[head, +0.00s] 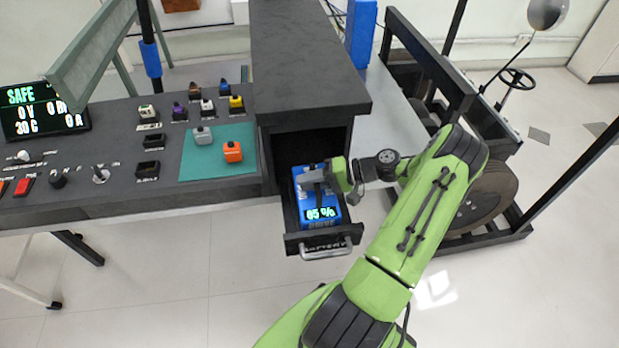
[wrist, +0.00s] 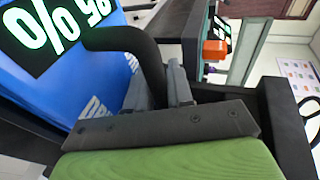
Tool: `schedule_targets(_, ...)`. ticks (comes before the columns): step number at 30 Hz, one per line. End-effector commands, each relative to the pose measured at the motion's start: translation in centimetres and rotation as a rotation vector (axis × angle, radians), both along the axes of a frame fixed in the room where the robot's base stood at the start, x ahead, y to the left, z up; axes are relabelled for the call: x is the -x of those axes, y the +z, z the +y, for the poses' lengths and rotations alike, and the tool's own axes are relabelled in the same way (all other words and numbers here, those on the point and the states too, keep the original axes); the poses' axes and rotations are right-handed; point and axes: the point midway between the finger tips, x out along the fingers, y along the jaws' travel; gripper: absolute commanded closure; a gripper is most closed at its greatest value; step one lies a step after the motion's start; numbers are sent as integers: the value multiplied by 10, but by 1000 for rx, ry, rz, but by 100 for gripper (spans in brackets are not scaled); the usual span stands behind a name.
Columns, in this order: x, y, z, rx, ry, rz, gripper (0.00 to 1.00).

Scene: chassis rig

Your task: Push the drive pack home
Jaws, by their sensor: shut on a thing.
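The drive pack (head: 320,213) is a blue box with a lit green percentage display. It sits in a pulled-out dark drawer (head: 291,243) below the right end of the bench. My gripper (head: 314,177) reaches in from the right over the pack. In the wrist view the blue pack (wrist: 95,75) fills the left side, and its black handle (wrist: 125,40) runs down between my gripper's grey fingers (wrist: 160,88). The fingers are shut on that handle. The pack's underside and the drawer floor are hidden.
The dark cabinet (head: 312,60) with an open bay stands behind the drawer. A teal mat (head: 215,165) with an orange block (head: 232,151) and a grey block lies to the left. A wheeled chassis frame (head: 480,205) stands to the right. The floor in front is clear.

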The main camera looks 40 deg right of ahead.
Motion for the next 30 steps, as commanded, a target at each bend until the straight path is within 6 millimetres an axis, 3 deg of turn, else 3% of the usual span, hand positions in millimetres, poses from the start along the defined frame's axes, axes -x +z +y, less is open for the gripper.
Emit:
schedule_targets(4, -1, 0, 0, 0, 2, -7, 100)
schedule_targets(5, 0, -2, 0, -1, 0, 1, 77)
schedule_targets(10, 0, -2, 0, -1, 1, 1, 53)
schedule_targets(22, 1, 0, 0, -1, -1, 7, 53)
schedule_targets(26, 15, 7, -16, 0, -7, 7, 53)
schedule_targets(30, 41, 22, -41, 0, -8, 4, 53)
